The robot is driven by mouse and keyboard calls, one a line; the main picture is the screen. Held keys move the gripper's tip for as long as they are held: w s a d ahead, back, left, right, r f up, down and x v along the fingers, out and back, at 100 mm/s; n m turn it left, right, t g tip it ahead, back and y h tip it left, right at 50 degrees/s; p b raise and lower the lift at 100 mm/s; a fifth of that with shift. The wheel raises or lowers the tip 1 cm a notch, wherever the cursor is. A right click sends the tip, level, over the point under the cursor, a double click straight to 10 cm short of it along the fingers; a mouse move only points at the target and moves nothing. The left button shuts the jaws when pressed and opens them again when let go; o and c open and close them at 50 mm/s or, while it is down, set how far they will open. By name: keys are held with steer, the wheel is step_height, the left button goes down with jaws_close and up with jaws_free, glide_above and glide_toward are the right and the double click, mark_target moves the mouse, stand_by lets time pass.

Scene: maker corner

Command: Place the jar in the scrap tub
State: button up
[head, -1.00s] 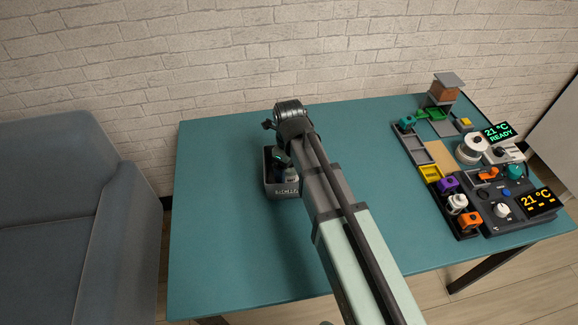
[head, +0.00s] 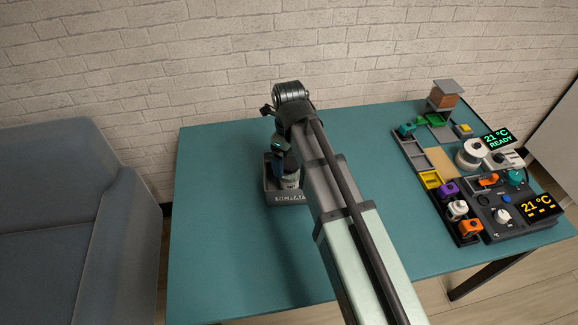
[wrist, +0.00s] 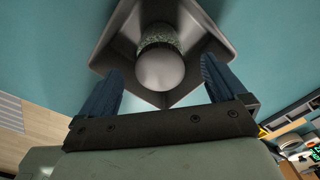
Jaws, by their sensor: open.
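The scrap tub (head: 287,199) is a dark grey open box with white lettering on its front, standing on the teal table. The jar (head: 291,181) stands inside it, partly hidden by the tub wall and my arm. In the wrist view the jar (wrist: 160,70) shows from above, with a pale round lid and a speckled body, within the tub's walls (wrist: 213,28). My gripper (wrist: 161,78) is open above the tub, with one blue finger on each side of the jar's lid and a gap at both sides. My gripper also shows in the head view (head: 280,158).
On the right are a sorting tray (head: 412,150) with colored parts, a dark control panel (head: 500,205) with knobs, a white spool (head: 472,153) and a small brown-and-grey stand (head: 446,95). The table around the tub is clear. A brick wall stands behind.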

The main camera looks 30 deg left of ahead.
steer(key=shift+r, duration=2.5)
